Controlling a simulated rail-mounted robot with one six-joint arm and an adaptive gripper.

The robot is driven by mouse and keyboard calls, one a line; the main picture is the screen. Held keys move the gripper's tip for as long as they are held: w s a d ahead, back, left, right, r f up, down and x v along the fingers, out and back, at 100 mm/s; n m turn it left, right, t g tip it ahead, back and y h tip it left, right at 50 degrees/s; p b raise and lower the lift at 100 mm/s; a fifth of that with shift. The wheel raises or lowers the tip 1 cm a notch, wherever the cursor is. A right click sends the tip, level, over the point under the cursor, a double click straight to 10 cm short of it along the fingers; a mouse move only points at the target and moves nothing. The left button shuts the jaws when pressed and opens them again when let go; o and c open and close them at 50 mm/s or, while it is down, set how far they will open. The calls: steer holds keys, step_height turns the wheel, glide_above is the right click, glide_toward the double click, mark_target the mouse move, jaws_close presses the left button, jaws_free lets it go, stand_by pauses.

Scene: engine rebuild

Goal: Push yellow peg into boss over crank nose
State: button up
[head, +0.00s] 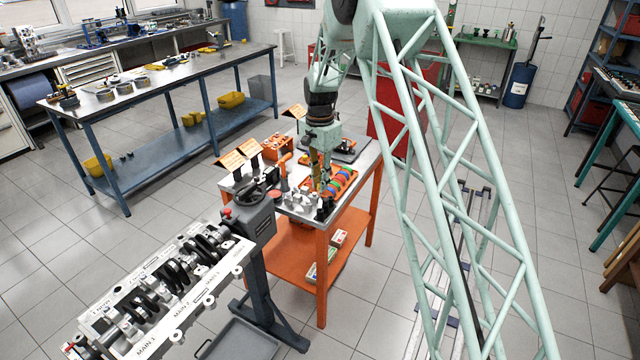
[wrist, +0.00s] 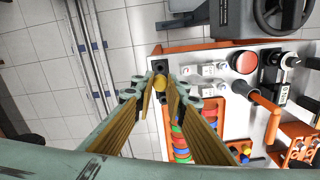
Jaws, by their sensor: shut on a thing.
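My gripper (head: 321,178) hangs over the orange cart in the head view, pointing down. In the wrist view my gripper (wrist: 159,88) has its fingers closed around the yellow peg (wrist: 160,82), which shows as a small yellow round end with a dark part beyond it. The black crankshaft (head: 172,270) lies in the pale engine block (head: 128,322) at the lower left of the head view. The block is apart from my gripper. I cannot make out the boss over the crank nose.
A black handwheel (wrist: 282,12) stands beside the cart top. A blue workbench (head: 150,150) stands at the back left, with open floor between.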

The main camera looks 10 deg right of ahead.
stand_by(0.3)
steer(key=s+f+n, duration=0.4)
steer(key=s+n, duration=0.1)
steer(key=s, duration=0.5)
steer(key=s+f+n+b, duration=0.1)
steer(key=s+f+n, duration=0.3)
steer(key=s, duration=0.7)
steer(key=shift+s+f+n, duration=0.3)
steer(key=shift+f+n, duration=0.05)
steer(key=shift+n, duration=0.85)
